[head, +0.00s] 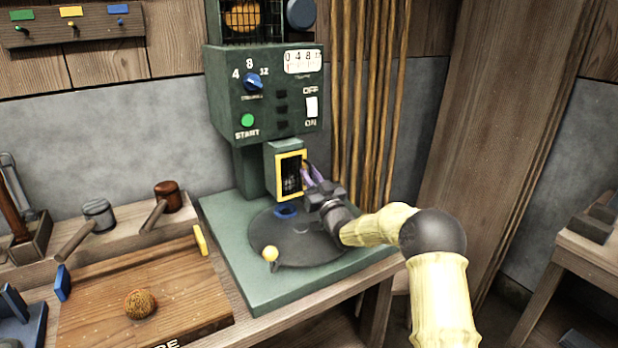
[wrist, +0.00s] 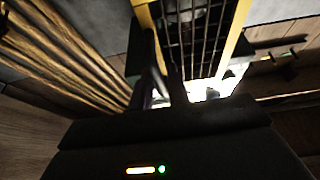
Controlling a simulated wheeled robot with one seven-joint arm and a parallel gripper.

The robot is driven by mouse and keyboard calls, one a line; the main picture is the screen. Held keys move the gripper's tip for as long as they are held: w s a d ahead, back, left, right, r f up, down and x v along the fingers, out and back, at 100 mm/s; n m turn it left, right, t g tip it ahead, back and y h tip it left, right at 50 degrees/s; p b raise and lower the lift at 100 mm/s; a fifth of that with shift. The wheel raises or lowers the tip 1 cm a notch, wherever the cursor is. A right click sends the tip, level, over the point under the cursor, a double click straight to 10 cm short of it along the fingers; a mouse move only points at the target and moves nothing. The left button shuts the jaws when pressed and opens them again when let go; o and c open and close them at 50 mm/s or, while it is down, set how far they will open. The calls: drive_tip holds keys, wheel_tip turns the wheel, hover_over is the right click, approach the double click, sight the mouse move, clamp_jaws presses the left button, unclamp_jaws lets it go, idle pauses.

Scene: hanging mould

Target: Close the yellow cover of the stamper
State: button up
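The green stamper (head: 262,100) stands on a green base against the back wall. Its yellow-framed cover (head: 304,158) with a dark barred window is at the front of the machine, above a dark round plate (head: 312,243). My gripper (head: 310,172) is close to the right edge of the cover, reaching in from the right. In the wrist view the yellow frame (wrist: 240,25) and its bars are just beyond the dark fingers (wrist: 163,75). The fingers overlap the frame's left side there. Contact and the finger gap are unclear.
A blue ring (head: 286,211) lies on the plate. A wooden board (head: 190,292) with a brown ball (head: 140,304) and two mallets are at the left.

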drive_tip(key=shift+o, duration=0.4)
drive_tip(key=shift+a, duration=0.15)
drive_tip(key=shift+s, duration=0.15)
drive_tip(key=s+d+f, duration=0.1)
drive_tip(key=s+d, duration=0.3)
drive_tip(key=s, duration=0.3)
drive_tip(key=s+d+f, duration=0.1)
drive_tip(key=s+d, duration=0.3)
drive_tip(key=s, duration=0.3)
drive_tip(key=shift+d+p, duration=0.3)
drive_tip(key=shift+p, duration=0.15)
